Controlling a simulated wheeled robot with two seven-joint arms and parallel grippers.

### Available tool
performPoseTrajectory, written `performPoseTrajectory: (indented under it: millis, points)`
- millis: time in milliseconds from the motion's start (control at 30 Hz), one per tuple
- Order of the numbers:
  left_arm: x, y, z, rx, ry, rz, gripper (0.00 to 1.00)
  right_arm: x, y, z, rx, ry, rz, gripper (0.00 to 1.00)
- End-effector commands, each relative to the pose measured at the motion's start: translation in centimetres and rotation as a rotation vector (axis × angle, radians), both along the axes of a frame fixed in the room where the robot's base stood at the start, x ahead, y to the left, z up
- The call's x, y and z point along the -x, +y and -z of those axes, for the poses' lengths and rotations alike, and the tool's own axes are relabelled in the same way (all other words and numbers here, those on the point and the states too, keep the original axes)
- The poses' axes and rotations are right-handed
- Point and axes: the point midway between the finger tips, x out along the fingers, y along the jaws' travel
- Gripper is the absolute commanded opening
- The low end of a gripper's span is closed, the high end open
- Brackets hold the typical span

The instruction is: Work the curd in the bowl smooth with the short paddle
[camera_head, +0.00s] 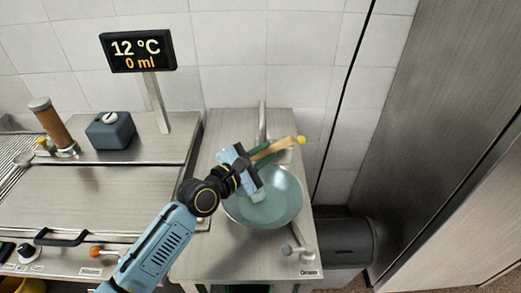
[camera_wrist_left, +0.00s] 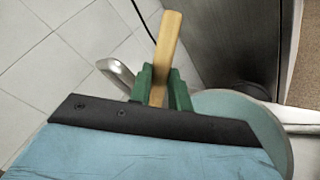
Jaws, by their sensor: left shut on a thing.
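My left gripper (camera_head: 262,156) reaches over the back left of a pale blue-green bowl (camera_head: 287,192). Its green fingers (camera_wrist_left: 161,90) are shut on the wooden handle of the short paddle (camera_head: 281,144), which also shows upright between them in the left wrist view (camera_wrist_left: 168,45). The handle slants up to the right in the head view, with a yellow tip. The paddle's lower end is hidden or hard to tell from the bowl. The bowl's rim also shows at the right of the left wrist view (camera_wrist_left: 238,103). I cannot make out the curd clearly. My right gripper is not in view.
The bowl stands on a narrow steel counter (camera_head: 213,245) with a tap (camera_head: 262,122) behind and a lever (camera_head: 296,247) at front right. A display (camera_head: 138,50) reads 12 °C and 0 ml. A dark blue-grey container (camera_head: 111,131) and brown cylinder (camera_head: 52,124) stand left.

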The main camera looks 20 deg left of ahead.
Motion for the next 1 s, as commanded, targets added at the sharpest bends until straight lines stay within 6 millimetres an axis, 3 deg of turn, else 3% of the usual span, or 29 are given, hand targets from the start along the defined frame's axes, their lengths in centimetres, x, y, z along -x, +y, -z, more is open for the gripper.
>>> performPoseTrajectory:
  millis: [1000]
  points:
    - [0.1,-3.5,0.3,0.001,0.0,0.0,0.0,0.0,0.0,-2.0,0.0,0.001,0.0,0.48]
